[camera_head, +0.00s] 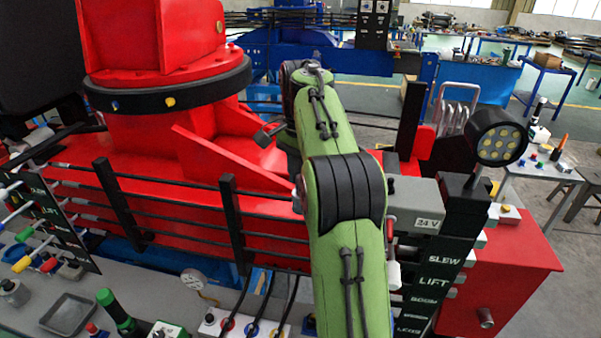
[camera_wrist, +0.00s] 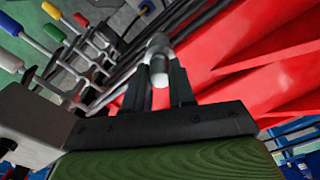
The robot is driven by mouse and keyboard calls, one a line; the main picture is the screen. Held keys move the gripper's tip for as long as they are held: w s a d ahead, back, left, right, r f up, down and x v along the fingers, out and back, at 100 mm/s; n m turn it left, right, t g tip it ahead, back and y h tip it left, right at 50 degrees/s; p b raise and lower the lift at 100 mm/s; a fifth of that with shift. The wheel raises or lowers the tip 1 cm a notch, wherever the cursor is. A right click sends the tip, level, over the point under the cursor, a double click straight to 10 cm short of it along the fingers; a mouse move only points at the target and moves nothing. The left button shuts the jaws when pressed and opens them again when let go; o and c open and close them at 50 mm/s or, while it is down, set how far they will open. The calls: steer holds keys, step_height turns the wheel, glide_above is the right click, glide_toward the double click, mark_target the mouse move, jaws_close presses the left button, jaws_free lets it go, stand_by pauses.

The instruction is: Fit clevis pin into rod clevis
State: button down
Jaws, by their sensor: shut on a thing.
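In the wrist view my gripper (camera_wrist: 160,77) has its two dark fingers closed around a short grey cylinder with a pale rounded end, which looks like the clevis pin (camera_wrist: 158,50). The pin stands between the fingers, with red crane structure behind it. I cannot make out the rod clevis for certain in either view. In the head view my green arm reaches forward over the crane stand and hides the gripper and the pin.
A red crane body (camera_head: 145,145) with a black slew ring (camera_head: 170,95) fills the left and middle. Coloured levers (camera_wrist: 55,33) stand at the wrist view's upper left. A lamp (camera_head: 497,137) and labelled lever panel (camera_head: 435,272) stand right. A grey bench (camera_head: 150,285) with small parts runs in front.

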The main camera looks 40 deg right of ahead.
steer(key=shift+f+b, duration=0.3)
steer(key=shift+f, duration=0.2)
steer(key=c, duration=0.9)
jaws_free()
steer(key=shift+o, duration=0.2)
step_height(320, 180, up, 5)
steer(key=p, duration=0.6)
steer(key=shift+r, duration=0.2)
steer(key=shift+f, duration=0.15)
